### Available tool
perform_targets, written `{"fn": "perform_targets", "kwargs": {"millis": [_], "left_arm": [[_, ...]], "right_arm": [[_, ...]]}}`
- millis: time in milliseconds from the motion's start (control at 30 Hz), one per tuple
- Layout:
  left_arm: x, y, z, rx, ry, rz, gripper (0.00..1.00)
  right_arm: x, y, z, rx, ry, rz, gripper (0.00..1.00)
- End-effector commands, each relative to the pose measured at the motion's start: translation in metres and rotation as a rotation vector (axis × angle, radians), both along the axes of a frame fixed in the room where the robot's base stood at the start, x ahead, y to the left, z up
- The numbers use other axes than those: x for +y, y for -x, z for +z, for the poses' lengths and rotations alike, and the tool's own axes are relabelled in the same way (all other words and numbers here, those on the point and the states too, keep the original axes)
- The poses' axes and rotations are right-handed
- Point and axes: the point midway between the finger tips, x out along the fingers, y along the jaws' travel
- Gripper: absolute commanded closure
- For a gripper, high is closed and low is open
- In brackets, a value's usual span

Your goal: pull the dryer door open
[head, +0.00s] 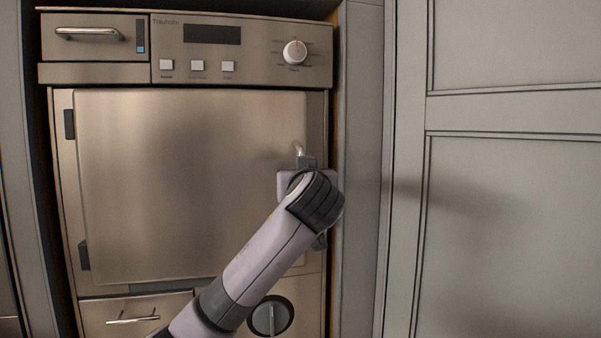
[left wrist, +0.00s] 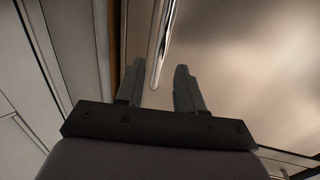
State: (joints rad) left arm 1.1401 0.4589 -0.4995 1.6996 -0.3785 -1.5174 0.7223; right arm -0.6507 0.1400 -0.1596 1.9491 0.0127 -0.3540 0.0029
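The dryer door (head: 180,180) is a large brushed-metal panel with dark hinges on its left side, and it looks shut. Its handle (head: 299,150) is a slim upright bar near the door's right edge, mostly hidden behind my left arm. My left gripper (head: 307,163) is at the handle, its fingers largely hidden in the head view. In the left wrist view the gripper (left wrist: 158,86) has its two fingers apart. The shiny handle bar (left wrist: 161,45) ends between them, nearer the left finger, with no clear grip on it. My right gripper is not in view.
Above the door is a control panel with a white dial (head: 294,52) and several buttons. A small drawer (head: 95,36) is at top left. Below are another handle (head: 133,317) and a round dark knob (head: 271,316). A grey panelled cabinet (head: 510,200) stands close on the right.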

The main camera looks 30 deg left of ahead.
Motion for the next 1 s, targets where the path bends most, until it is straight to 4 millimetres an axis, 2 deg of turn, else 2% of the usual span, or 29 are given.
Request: {"fn": "perform_targets", "kwargs": {"millis": [100, 333, 733, 767, 800, 867, 1000], "left_arm": [[0.013, -0.015, 0.003, 0.003, -0.001, 0.004, 0.63], [0.029, -0.035, 0.001, 0.002, -0.001, 0.001, 0.63], [0.033, -0.042, -0.001, 0.001, 0.001, -0.002, 0.63], [0.033, -0.042, 0.000, 0.001, 0.001, -0.002, 0.66], [0.033, -0.042, 0.000, 0.001, 0.001, -0.002, 0.79], [0.033, -0.042, 0.000, 0.001, 0.000, -0.002, 0.98], [0.033, -0.042, -0.001, 0.001, 0.000, -0.002, 1.00]], "right_arm": [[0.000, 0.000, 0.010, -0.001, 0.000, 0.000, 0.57], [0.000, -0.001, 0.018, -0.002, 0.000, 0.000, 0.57], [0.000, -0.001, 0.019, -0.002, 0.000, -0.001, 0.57], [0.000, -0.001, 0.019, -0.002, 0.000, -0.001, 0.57], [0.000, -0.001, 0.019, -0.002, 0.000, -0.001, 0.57], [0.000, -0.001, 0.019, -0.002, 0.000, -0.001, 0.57], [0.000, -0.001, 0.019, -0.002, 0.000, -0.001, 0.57]]}}
